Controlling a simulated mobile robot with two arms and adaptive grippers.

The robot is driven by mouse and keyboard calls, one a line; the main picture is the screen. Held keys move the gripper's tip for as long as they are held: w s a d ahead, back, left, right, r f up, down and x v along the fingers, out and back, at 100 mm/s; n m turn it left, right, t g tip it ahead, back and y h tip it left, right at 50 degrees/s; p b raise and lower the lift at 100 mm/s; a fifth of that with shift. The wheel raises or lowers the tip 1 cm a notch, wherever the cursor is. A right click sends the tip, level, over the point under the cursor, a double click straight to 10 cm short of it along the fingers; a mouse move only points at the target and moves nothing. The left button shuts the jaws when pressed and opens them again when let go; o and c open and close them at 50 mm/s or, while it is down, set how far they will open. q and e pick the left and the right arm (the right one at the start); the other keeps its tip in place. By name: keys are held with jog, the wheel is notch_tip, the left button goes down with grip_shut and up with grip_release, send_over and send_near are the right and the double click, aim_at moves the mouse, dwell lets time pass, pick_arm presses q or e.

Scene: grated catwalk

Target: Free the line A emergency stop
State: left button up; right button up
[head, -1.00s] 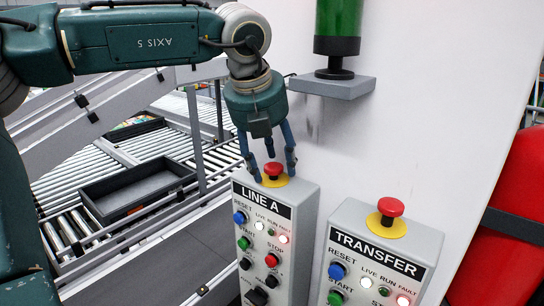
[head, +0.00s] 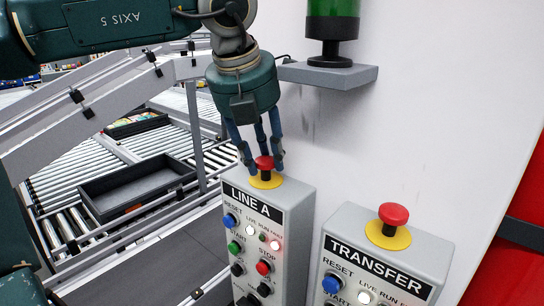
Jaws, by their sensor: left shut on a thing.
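The line A box (head: 285,220) is a grey control station with a "LINE A" label. Its red emergency stop button (head: 264,162) stands on a yellow disc (head: 267,180) on the box's top. My left gripper (head: 261,168) points down over it, its blue-grey fingers shut on the red button. Below the label are a blue reset button (head: 229,221), a green start button (head: 234,247) and a red stop button (head: 263,267). The live lamp looks white and lit, and the fault lamp (head: 275,246) glows. My right gripper is not in view.
The transfer box (head: 436,250) stands close on the right with its own red mushroom button (head: 393,214). A grey shelf (head: 328,75) carrying a green cylinder (head: 331,8) juts from the white wall above. A roller conveyor with a dark tray (head: 138,186) lies to the left.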

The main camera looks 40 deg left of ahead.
pick_arm(q)
jog(key=shift+w+r, duration=0.25)
jog(key=shift+r, duration=0.15)
jog(key=o, duration=1.1)
jog(key=shift+r, duration=0.15)
jog(key=shift+s, duration=0.1)
jog(key=v, duration=0.7)
jog(key=shift+s+r, duration=0.1)
jog(key=shift+s, duration=0.05)
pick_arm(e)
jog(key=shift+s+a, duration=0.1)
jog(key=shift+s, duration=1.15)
pick_arm(q)
jog(key=shift+d, duration=0.1)
